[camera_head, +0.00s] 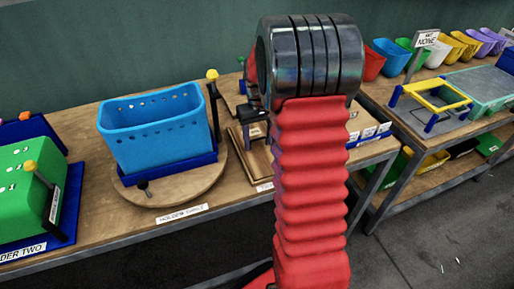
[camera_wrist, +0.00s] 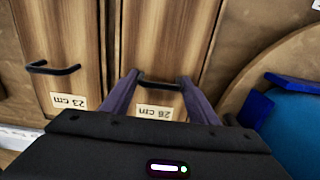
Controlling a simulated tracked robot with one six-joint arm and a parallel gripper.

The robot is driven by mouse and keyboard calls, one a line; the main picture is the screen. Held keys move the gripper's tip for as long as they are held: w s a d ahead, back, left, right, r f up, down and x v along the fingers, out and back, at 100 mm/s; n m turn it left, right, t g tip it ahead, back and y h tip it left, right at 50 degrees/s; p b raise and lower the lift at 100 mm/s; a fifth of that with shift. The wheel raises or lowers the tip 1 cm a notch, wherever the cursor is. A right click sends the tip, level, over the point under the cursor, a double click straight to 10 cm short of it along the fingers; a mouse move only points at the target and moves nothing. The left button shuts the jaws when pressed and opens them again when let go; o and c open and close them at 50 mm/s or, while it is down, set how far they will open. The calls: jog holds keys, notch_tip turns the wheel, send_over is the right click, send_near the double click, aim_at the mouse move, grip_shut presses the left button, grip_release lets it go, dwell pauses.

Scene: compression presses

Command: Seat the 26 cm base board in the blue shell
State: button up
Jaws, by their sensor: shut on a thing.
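The 26 cm base board (camera_wrist: 165,35) is a wood-grained board with a black bar handle and a label reading 26 cm. My gripper (camera_wrist: 158,85) has a purple finger on each side of that handle and is shut on it. The board appears to lie flat beside the 23 cm board; its underside is hidden. In the head view my gripper (camera_head: 256,130) is partly hidden by my arm. The blue shell (camera_head: 158,138) stands upright and open-topped, with holes along its rim, in a dark blue holder left of my gripper. Its inside floor is hidden.
The 23 cm board (camera_wrist: 65,30) lies right beside the held board. The shell's holder sits on a round wooden turntable (camera_head: 150,195), with a yellow-knobbed post (camera_head: 212,90) at its right. A green shell (camera_head: 25,180) stands far left. A yellow frame (camera_head: 435,97) stands right.

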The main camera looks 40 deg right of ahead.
jog(key=shift+r, duration=0.1)
notch_tip(320, 180, up, 10)
jog(key=shift+f, duration=0.1)
dwell(0.5)
jog(key=shift+d, duration=0.1)
dwell(0.8)
